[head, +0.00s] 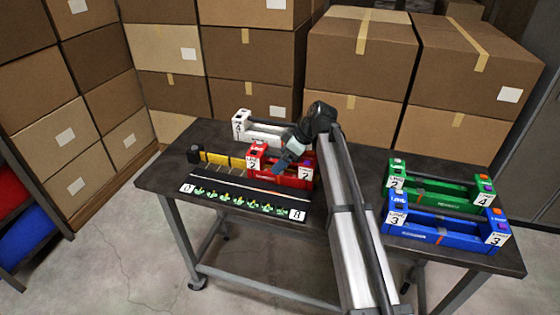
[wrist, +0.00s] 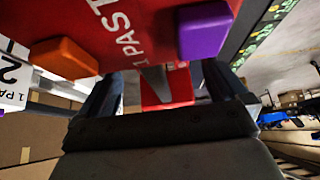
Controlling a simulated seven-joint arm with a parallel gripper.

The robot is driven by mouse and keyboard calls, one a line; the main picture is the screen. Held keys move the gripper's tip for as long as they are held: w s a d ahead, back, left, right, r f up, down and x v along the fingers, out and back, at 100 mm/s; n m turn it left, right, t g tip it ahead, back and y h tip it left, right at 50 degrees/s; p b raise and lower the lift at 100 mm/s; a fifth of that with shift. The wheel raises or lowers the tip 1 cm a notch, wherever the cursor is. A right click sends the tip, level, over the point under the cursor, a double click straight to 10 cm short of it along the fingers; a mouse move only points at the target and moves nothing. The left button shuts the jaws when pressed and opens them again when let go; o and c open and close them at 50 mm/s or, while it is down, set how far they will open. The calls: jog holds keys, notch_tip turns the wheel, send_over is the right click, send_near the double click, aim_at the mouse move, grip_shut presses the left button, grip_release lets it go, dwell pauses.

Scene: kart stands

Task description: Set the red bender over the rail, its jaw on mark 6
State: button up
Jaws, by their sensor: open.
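The red bender (head: 296,178) is a red frame with white number labels on its ends. It stands on the table just behind the rail (head: 240,191), a long dark strip with a light line. Green and yellow marks run along the strip between white end plates; single mark numbers are too small to read. My gripper (head: 283,165) is open over the bender and hides part of it. In the wrist view, my gripper's fingers (wrist: 160,85) lie either side of a red part of the bender (wrist: 130,25); contact cannot be told. An orange and a purple block show on it.
A white frame (head: 262,133) stands behind the bender, and a yellow-and-black piece (head: 222,159) to its left. A green frame (head: 440,190) and a blue frame (head: 440,227) stand at the table's right. Stacked cartons (head: 365,60) are behind the table (head: 165,178).

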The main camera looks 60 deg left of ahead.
jog(key=v, duration=1.1)
jog(key=shift+w+d+r, duration=0.1)
jog(key=shift+w+r, duration=0.05)
jog(key=shift+r, duration=0.1)
